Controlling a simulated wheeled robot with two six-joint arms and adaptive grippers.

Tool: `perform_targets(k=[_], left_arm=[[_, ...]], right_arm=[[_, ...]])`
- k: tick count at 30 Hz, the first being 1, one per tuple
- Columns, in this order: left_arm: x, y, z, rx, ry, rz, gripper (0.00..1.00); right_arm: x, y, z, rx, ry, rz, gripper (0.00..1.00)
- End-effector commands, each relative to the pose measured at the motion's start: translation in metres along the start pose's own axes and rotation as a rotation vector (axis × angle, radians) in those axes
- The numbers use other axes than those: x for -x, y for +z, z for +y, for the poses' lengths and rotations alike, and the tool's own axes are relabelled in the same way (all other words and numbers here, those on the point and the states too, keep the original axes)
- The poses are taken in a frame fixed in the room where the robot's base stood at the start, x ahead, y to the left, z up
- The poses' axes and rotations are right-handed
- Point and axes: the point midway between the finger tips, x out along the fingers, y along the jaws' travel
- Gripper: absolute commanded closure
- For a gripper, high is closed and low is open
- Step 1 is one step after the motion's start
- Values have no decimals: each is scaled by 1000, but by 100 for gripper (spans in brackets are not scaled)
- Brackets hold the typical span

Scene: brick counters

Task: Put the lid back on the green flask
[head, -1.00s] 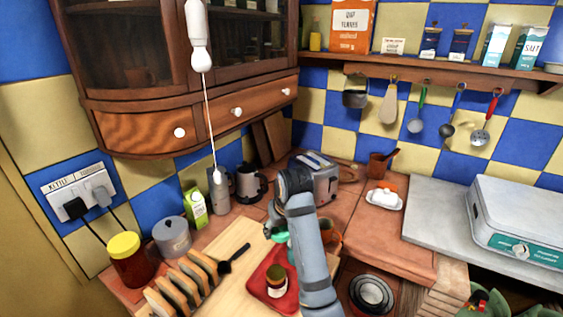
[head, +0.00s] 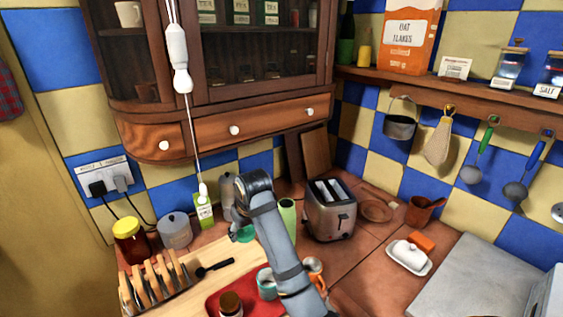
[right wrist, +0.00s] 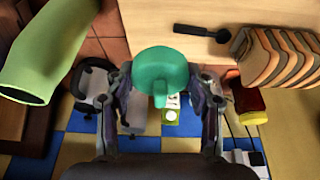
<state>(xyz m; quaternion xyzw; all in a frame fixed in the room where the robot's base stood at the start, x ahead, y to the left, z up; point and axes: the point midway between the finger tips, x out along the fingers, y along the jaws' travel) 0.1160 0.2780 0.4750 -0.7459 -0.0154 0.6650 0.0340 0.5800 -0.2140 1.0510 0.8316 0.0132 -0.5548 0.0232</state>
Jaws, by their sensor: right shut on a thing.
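The light green flask (head: 288,215) stands on the brown counter left of the toaster, just right of my right arm in the head view. It looms large at the upper left of the right wrist view (right wrist: 45,50), with its dark open end toward the lower left. The teal-green lid (right wrist: 162,75) is between the fingers of my right gripper (right wrist: 163,88), which is shut on it. In the head view the lid (head: 243,234) shows left of my arm, apart from the flask; my arm hides most of the gripper there. My left gripper is not in view.
The toaster (head: 332,210) stands close right of the flask. A toast rack (head: 155,288) is at left. A pull cord (head: 190,130) hangs above.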

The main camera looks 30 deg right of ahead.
Motion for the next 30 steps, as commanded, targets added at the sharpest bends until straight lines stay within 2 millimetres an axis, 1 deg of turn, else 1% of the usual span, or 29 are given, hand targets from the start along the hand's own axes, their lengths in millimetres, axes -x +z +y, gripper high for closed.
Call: perform_targets(k=[1, 2, 3, 5, 6, 9, 10, 12, 16, 23, 26, 30], left_arm=[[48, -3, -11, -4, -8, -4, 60], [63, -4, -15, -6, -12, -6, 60], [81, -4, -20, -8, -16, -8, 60], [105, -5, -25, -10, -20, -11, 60], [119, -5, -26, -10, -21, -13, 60], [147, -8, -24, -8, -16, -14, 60], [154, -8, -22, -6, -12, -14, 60], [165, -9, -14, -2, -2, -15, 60], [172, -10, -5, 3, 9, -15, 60], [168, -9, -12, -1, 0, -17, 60], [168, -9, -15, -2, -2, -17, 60], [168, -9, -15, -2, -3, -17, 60]], right_arm=[[33, -19, 22, 15, 12, -5, 72], [40, -24, 33, 25, 9, -7, 72], [49, -31, 48, 35, 5, -9, 72], [60, -39, 71, 44, -2, -11, 72], [68, -43, 85, 46, -8, -11, 72], [86, -52, 117, 42, -22, -10, 72], [91, -53, 125, 39, -26, -10, 72], [99, -56, 141, 32, -33, -7, 72], [104, -58, 155, 23, -43, -2, 72], [99, -56, 156, 21, -46, 0, 72], [92, -53, 156, 21, -46, -1, 72], [78, -46, 155, 22, -46, -2, 72]])
